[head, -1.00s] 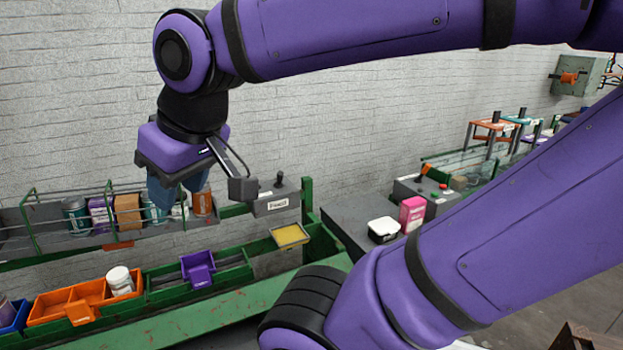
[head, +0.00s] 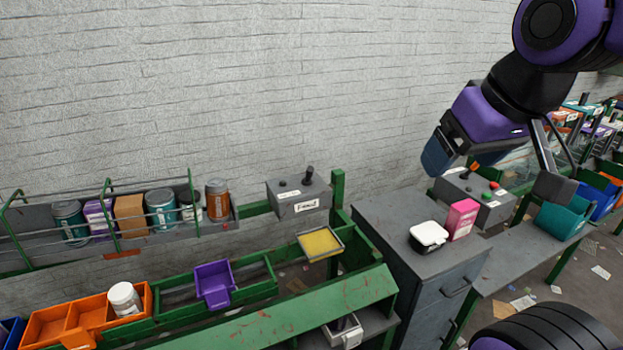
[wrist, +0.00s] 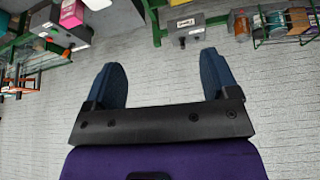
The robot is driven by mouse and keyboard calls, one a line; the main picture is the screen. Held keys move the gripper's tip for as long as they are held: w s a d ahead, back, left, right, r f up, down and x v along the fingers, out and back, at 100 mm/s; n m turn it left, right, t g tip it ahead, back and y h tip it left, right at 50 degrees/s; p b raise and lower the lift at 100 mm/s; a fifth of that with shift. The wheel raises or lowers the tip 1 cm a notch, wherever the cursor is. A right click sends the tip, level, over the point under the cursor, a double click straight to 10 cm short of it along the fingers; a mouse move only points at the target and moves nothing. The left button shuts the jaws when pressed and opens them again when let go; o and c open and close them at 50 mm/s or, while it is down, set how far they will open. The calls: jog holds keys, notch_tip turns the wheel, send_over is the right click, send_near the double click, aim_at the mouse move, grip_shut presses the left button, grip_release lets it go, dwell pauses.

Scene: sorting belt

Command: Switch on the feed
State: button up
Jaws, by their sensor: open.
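A grey control box labelled "Feed" (head: 299,198) stands on the green frame at the right end of the shelf, with a black lever on top. It also shows upside down at the top of the wrist view (wrist: 183,26). The gripper is well to the right of the Feed box, touching nothing that I can see.
A grey cabinet (head: 385,235) bears a white-lidded tub (head: 428,236) and a pink box (head: 461,219). A wire-railed shelf (head: 160,243) holds cans and boxes. A purple bin (head: 215,284), an orange bin (head: 50,325) and a yellow tray (head: 320,243) sit below. The wall side is clear.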

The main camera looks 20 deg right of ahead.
jog(key=shift+d, duration=0.35)
jog(key=shift+c, duration=0.4)
